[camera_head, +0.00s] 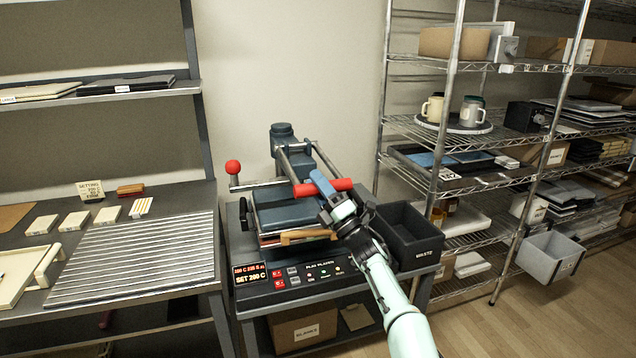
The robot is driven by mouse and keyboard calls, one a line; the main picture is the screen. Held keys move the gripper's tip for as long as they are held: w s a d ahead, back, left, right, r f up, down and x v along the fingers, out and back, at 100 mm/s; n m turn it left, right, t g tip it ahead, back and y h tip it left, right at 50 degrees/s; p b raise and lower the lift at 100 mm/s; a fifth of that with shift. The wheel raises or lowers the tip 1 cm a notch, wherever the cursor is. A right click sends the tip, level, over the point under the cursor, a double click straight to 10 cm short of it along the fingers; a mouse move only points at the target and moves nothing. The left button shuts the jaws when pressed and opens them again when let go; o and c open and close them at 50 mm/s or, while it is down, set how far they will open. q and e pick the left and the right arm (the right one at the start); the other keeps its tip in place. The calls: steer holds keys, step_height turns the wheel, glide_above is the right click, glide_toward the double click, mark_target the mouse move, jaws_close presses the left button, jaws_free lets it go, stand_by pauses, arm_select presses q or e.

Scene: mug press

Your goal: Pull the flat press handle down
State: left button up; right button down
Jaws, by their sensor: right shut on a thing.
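The flat press (285,217) stands on a dark stand in the middle of the camera_head view. Its handle is a red bar (306,189) on two grey metal arms that slope down toward the front from the dark blue post. My right gripper (326,187) comes in from the lower right and is shut on the red handle, near the bar's middle. The gripper hides part of the bar. Below the handle, the upper plate sits above a wooden-edged layer at the front. My left gripper is not in view.
A black waste bin (409,236) stands right of the press, close to my right arm. A lever with a red ball (233,168) rises on the left. A wire shelf (470,182) stands at right, and a workbench with a ribbed mat (140,258) at left.

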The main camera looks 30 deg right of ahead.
steer(key=shift+s+r+y, duration=0.25)
steer(key=shift+r+y, duration=0.05)
steer(key=shift+r, duration=0.25)
steer(key=c, duration=1)
jaws_free()
steer(key=shift+o, duration=1.2)
steer(key=shift+s, duration=0.15)
steer(key=shift+f, duration=0.1)
steer(key=shift+f, duration=0.1)
steer(key=shift+f, duration=0.1)
